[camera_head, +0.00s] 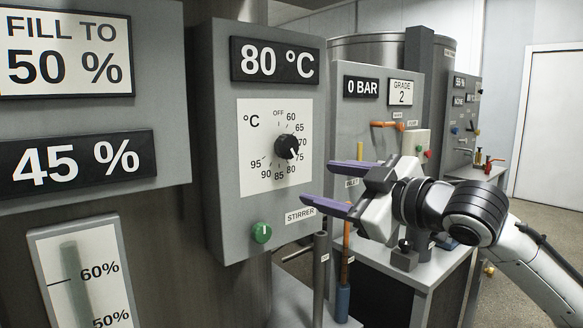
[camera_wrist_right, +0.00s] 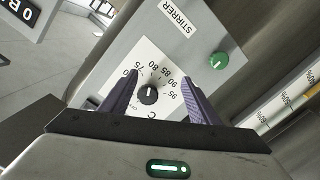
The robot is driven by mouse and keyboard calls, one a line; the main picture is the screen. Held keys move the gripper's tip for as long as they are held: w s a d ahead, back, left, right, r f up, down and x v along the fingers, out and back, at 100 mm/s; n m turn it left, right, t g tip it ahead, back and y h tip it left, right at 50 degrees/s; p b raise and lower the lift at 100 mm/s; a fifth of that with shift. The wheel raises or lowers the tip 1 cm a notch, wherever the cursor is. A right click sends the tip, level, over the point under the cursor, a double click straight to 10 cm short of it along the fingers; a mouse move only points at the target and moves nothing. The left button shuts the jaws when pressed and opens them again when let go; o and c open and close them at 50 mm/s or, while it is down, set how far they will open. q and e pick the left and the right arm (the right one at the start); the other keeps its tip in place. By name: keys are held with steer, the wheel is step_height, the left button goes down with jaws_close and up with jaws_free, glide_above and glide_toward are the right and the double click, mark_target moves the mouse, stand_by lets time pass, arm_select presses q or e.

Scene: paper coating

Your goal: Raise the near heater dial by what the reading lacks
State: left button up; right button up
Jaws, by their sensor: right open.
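The near heater dial (camera_head: 287,146) is a black round knob on a white °C scale plate (camera_head: 257,178) marked OFF and 60 to 95. Its pointer faces lower right, near 75; the exact mark is hard to tell. A black display (camera_head: 275,61) above it reads 80 °C. My right gripper (camera_head: 318,183) is open and empty, its purple fingers reaching left toward the panel, apart from the dial. In the right wrist view the dial (camera_wrist_right: 149,95) appears between the two open fingers (camera_wrist_right: 160,80). My left gripper is not in view.
A green knob (camera_head: 262,232) sits below the dial, near a STIRRER label (camera_head: 300,215). On the left, a sign (camera_head: 65,52) says FILL TO 50 % and a display (camera_head: 77,170) reads 45 %. A further panel (camera_head: 350,120) shows 0 BAR and an orange handle (camera_head: 386,125).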

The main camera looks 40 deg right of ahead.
steer(key=n, duration=0.2)
glide_toward(289, 146)
steer(key=shift+m+t, duration=0.3)
steer(key=shift+t, duration=0.1)
steer(key=w+p, duration=0.4)
steer(key=shift+w+r, duration=0.1)
steer(key=shift+w, duration=0.2)
steer(key=shift+w+p, duration=0.65)
steer(key=shift+p, duration=0.55)
steer(key=shift+w+a+p, duration=0.15)
steer(key=shift+w+p, duration=0.1)
steer(key=shift+p, duration=0.25)
steer(key=shift+w+p, duration=0.55)
steer(key=shift+w, duration=0.2)
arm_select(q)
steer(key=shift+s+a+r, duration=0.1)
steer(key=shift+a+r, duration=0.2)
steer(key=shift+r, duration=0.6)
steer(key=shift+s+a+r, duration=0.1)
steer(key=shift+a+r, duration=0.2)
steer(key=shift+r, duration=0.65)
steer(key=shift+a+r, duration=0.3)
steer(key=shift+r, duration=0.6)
arm_select(e)
steer(key=shift+w+a+f, duration=0.15)
steer(key=shift+w+f, duration=0.25)
steer(key=shift+w, duration=0.2)
